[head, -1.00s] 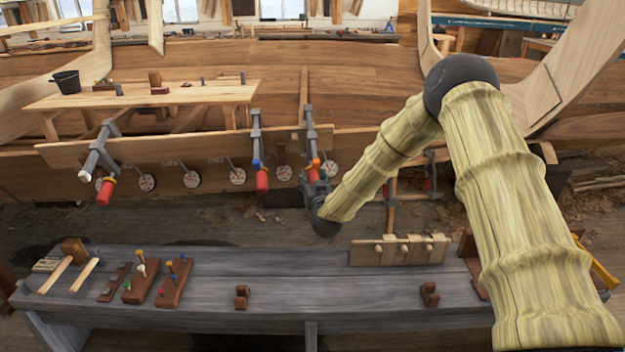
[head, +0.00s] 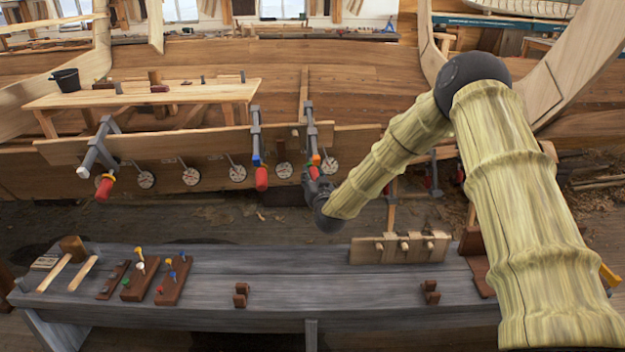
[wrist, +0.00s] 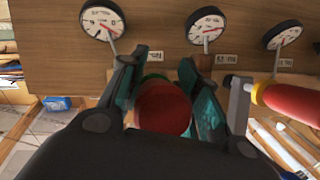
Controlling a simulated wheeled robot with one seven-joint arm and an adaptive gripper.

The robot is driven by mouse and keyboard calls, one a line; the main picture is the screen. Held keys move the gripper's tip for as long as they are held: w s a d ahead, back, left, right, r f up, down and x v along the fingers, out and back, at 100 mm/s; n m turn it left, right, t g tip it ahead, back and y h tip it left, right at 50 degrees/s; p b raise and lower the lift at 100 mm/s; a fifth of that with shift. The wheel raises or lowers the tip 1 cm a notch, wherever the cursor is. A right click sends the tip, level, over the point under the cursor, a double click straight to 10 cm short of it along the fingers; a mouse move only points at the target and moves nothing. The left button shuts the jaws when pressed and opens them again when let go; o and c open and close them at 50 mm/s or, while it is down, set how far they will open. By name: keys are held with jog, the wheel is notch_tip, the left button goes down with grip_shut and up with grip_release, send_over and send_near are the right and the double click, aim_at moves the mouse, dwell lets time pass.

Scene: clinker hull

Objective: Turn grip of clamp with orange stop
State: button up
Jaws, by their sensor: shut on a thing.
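The clamp with the orange stop (head: 316,159) hangs on the plank edge in the middle of the head view; its grey bar (head: 310,125) rises above the plank. My gripper (head: 313,178) is at its red grip, just below the orange stop. In the wrist view the red grip (wrist: 163,108) shows nearly end-on between the fingers of my gripper (wrist: 160,95), which are shut on it. The fingers hide the grip's sides, and the orange stop cannot be made out there.
Another red grip (wrist: 292,104) is near my right finger in the wrist view. Round gauges (head: 237,174) line the plank. A grey bench (head: 340,290) stands in front.

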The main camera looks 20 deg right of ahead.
jog(key=m+y+b, duration=0.1)
jog(key=b, duration=0.1)
jog(key=m+y+b, duration=0.1)
jog(key=b, duration=0.1)
jog(key=shift+a+f+t+y, duration=0.1)
jog(key=shift+f+t+y, duration=0.1)
jog(key=shift+t+y, duration=0.15)
jog(key=shift+a+r+m+t+y+b, duration=0.1)
jog(key=shift+r+m+t+y+b, duration=0.1)
jog(key=shift+m+y+b, duration=0.5)
jog(key=shift+a+r+m+t+y+b, duration=0.15)
jog(key=shift+m+y+b, duration=0.1)
jog(key=shift+b, duration=0.75)
jog(key=o, duration=1.1)
jog(key=shift+c, duration=0.2)
jog(key=shift+s, duration=0.15)
jog(key=v, duration=1.1)
jog(key=shift+s+d, duration=0.15)
jog(key=shift+s, duration=0.25)
